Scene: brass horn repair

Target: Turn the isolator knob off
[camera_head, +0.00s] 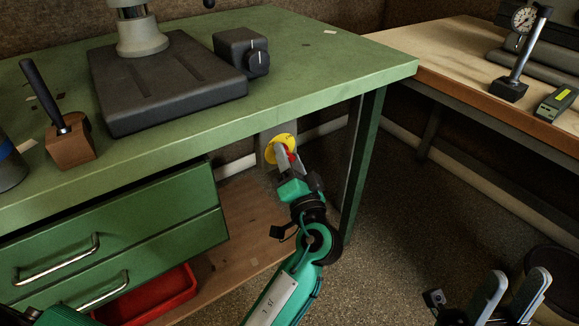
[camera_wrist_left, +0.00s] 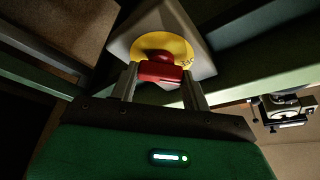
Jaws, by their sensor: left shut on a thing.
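The isolator is a grey box (camera_wrist_left: 203,57) with a round yellow plate (camera_wrist_left: 178,45) and a red knob (camera_wrist_left: 160,71). In the head view the yellow plate (camera_head: 280,147) sits under the green bench top, near the right leg. My left gripper (camera_head: 285,158) reaches up to it there. In the left wrist view the left gripper (camera_wrist_left: 162,82) has a finger on each side of the knob's red bar, which lies level across the picture between them. It is shut on the bar. My right gripper (camera_head: 510,290) is open and empty at the lower right, well away from the isolator.
The green bench (camera_head: 320,75) overhangs the isolator, with its right leg (camera_head: 363,160) close beside my left gripper. Green drawers (camera_head: 120,235) stand to the left, above a red tray (camera_head: 165,295). A second bench (camera_head: 490,85) is at the right. Floor between the benches is clear.

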